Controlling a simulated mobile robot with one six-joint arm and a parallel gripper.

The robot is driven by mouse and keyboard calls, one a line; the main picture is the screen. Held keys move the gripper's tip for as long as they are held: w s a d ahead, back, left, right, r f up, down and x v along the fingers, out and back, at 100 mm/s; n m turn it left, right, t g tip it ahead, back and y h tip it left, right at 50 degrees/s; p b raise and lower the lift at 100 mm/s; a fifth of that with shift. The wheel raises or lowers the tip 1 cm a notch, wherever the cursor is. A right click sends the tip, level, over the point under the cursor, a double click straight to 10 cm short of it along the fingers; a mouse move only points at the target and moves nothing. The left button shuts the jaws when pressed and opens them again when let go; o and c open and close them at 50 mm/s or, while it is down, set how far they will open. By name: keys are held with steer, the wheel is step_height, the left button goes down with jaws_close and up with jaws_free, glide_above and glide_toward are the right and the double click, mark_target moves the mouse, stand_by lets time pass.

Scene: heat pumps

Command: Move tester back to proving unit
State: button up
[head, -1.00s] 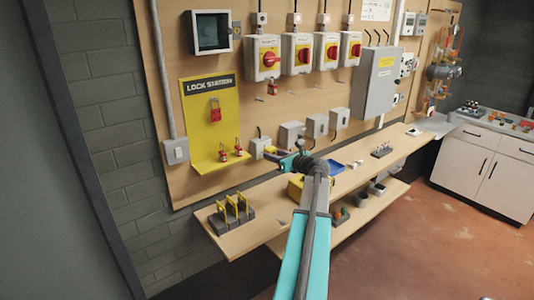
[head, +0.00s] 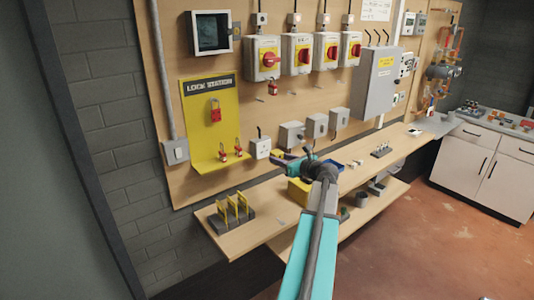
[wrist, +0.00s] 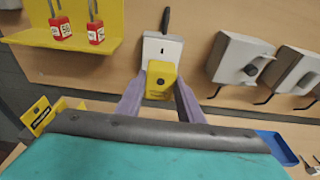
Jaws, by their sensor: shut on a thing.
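My gripper (head: 283,158) is raised in front of the board, near a white wall box (head: 260,148). In the wrist view its two purple-grey fingers (wrist: 160,95) are shut on a yellow block (wrist: 161,78), which looks like the tester. The block is in front of the lower part of the white box (wrist: 162,45); whether they touch I cannot tell. A yellow box (head: 297,192), possibly the proving unit, stands on the bench below my gripper, partly hidden by my arm.
A grey rack with yellow upright pieces (head: 238,207) stands at the bench's left end. The yellow lock station (head: 212,125) with red padlocks is left of my gripper. Grey boxes (head: 292,134) are to the right. A blue tray (wrist: 276,147) and small parts lie on the bench.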

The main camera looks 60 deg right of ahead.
steer(key=shift+s+a, duration=0.2)
steer(key=shift+s, duration=0.3)
